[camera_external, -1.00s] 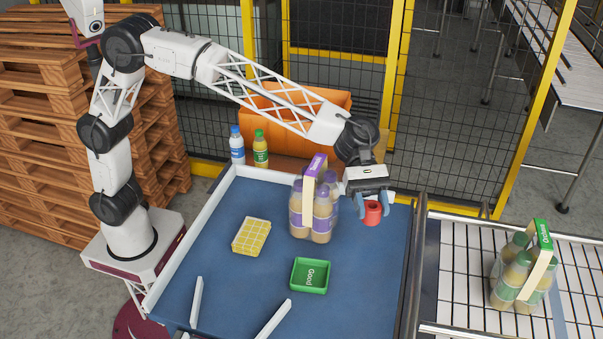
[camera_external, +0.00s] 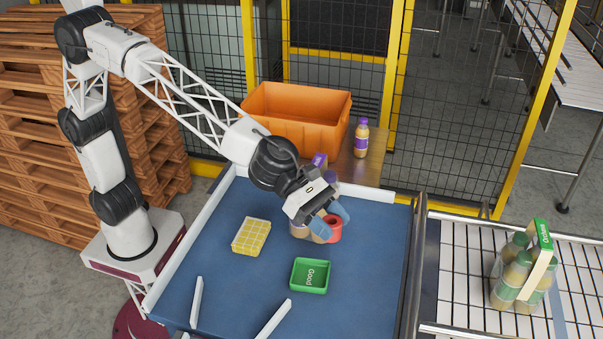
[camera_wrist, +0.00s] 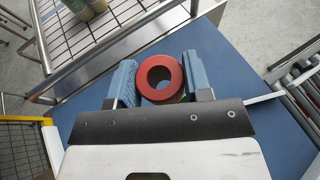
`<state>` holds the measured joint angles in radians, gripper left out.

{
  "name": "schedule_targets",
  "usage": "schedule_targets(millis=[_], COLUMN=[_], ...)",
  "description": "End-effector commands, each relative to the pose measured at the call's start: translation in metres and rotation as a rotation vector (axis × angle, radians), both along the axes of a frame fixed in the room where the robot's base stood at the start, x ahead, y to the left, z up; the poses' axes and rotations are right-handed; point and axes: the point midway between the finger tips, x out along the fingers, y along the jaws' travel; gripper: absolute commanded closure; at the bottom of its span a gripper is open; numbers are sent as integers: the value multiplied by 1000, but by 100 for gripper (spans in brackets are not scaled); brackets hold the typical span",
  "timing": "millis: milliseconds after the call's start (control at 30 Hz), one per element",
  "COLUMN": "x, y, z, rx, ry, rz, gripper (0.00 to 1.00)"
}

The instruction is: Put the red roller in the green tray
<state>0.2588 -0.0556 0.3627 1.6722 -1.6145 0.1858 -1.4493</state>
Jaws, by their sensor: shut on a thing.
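The red roller (camera_external: 333,228) is a short ring with a hole through it. My gripper (camera_external: 328,222) is shut on it and holds it above the blue table, up and to the right of the green tray. In the wrist view the roller (camera_wrist: 160,79) sits between the two blue fingers of my gripper (camera_wrist: 160,82), its hole facing the camera. The green tray (camera_external: 310,289), marked "Good", lies on the table and looks empty. The gripper hides part of the bottle pack behind it.
A yellow gridded tray (camera_external: 251,236) lies left of the green tray. A purple-labelled bottle pack (camera_external: 319,162) stands behind my gripper. White rails (camera_external: 196,302) are at the table's front. A conveyor (camera_external: 465,285) is at right, an orange bin (camera_external: 296,116) behind.

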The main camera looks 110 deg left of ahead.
Motion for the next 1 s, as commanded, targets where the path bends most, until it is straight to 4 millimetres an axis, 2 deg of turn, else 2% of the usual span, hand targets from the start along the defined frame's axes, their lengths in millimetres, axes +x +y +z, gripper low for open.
schedule_targets(millis=[400, 1000], x=[-17, -30], y=[-4, -5], z=[-11, -20], rx=[0, 1], ry=[-1, 0], rz=[94, 164], gripper=[78, 78])
